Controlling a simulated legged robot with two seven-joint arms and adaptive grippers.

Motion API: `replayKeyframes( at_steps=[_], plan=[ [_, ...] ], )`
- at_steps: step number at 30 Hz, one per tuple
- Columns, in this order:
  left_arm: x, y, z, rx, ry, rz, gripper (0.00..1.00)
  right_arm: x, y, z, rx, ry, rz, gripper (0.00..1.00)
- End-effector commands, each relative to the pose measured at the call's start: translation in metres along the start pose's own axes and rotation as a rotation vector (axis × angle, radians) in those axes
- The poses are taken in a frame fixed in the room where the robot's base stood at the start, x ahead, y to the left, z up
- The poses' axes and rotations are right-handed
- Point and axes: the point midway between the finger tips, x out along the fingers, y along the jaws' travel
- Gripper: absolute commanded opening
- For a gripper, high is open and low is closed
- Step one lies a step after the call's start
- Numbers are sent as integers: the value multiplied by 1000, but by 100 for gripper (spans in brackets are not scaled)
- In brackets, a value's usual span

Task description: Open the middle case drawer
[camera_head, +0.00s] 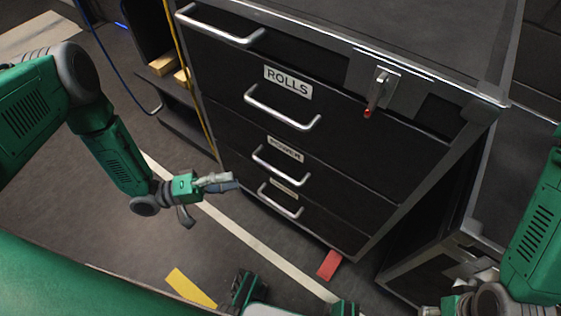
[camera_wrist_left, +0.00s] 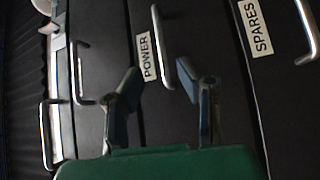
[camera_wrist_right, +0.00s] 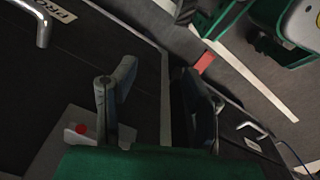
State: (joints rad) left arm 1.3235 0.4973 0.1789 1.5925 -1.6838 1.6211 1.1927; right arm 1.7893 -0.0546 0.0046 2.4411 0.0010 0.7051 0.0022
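A black case has several stacked drawers with silver bar handles. The drawer labelled POWER (camera_head: 286,149) sits below the ROLLS drawer (camera_head: 287,81) and appears shut. The lowest label is blurred in the head view; in the left wrist view it reads SPARES (camera_wrist_left: 256,27). My left gripper (camera_head: 232,182) is in front of the lower drawers. In the left wrist view its fingers are apart and empty, with the POWER handle (camera_wrist_left: 162,35) just beyond the gap. My right gripper (camera_wrist_right: 160,85) has its fingers apart and empty. It is mostly cut off in the head view.
A silver latch with a red-tipped lever (camera_head: 380,90) is on the case's upper front. Another dark case (camera_head: 445,262) stands to the right. A red block (camera_head: 329,264) lies on the floor by the case. Open floor (camera_head: 100,235) lies left, with white and yellow stripes.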

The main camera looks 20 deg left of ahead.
Motion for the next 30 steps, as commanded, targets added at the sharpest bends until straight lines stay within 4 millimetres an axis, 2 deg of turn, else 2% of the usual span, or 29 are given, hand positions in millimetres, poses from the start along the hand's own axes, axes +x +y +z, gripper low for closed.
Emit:
replayKeyframes(
  at_steps=[12,18,23,30],
  plan=[
    [80,-3,-3,-4,3,12,31,12,0,0,0,0,0,40],
    [111,-2,-2,-2,2,7,31,16,0,1,0,0,0,40],
    [122,-2,-2,-1,1,5,31,17,0,1,0,0,0,40],
    [121,-2,-3,-3,3,7,31,17,0,1,0,0,0,40]
  ],
)
